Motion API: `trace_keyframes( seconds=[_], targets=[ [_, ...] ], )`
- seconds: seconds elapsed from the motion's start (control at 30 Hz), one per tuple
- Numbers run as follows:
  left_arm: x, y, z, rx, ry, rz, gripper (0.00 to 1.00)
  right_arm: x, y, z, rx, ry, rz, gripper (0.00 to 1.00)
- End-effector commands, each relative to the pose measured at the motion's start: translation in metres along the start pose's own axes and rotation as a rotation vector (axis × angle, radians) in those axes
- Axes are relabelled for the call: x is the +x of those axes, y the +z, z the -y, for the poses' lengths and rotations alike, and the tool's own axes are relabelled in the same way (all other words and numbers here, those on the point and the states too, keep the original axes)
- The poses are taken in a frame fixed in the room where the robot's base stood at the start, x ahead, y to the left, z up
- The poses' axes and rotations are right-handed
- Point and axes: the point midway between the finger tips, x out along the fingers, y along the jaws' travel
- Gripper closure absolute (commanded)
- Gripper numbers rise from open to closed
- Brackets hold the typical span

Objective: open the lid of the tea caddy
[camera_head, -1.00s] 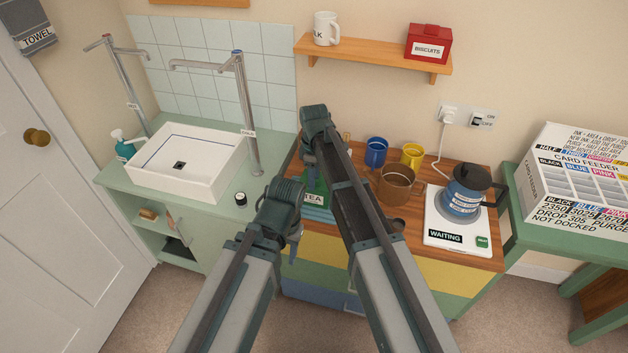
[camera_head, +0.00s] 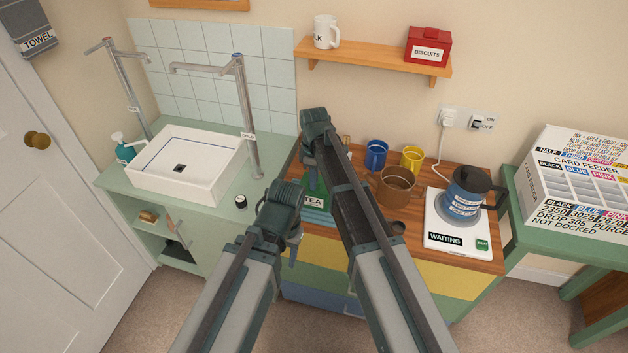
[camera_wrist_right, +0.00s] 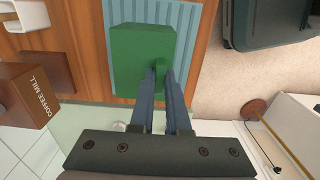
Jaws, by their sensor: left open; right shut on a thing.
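The green tea caddy (camera_head: 316,186) with its white TEA label stands on a ribbed light-blue mat (camera_head: 318,218) on the wooden counter, partly hidden by my right arm. In the right wrist view the caddy's green top (camera_wrist_right: 140,50) shows from above, with a small green tab (camera_wrist_right: 160,66) at its near edge. My right gripper (camera_wrist_right: 163,78) is shut on this tab. I cannot tell whether the lid is raised. My left gripper (camera_head: 292,255) is open and empty, lower and in front of the counter.
A brown pot (camera_head: 396,186), a blue mug (camera_head: 376,154) and a yellow mug (camera_head: 411,158) stand right of the caddy. A blue jug (camera_head: 466,192) sits on a white base (camera_head: 443,234) reading WAITING. A coffee mill (camera_wrist_right: 27,95) is near the caddy. The sink (camera_head: 195,160) is at left.

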Motion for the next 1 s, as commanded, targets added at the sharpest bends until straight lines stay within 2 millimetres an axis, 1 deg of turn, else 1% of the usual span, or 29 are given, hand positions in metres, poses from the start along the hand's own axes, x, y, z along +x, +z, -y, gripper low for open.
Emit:
trace_keyframes(
  seconds=[0.77, 0.87, 1.0],
  targets=[
    [-0.001, 0.000, 0.000, 0.000, 0.000, 0.000, 0.50, -0.001, 0.000, -0.001, 0.001, -0.007, 0.000, 1.00],
    [-0.005, 0.000, 0.001, 0.000, 0.000, 0.000, 0.50, -0.006, -0.002, -0.008, 0.002, -0.065, 0.000, 1.00],
    [-0.008, 0.001, 0.001, 0.000, 0.000, 0.000, 0.50, -0.014, -0.003, -0.019, 0.004, -0.223, 0.000, 1.00]
  ],
)
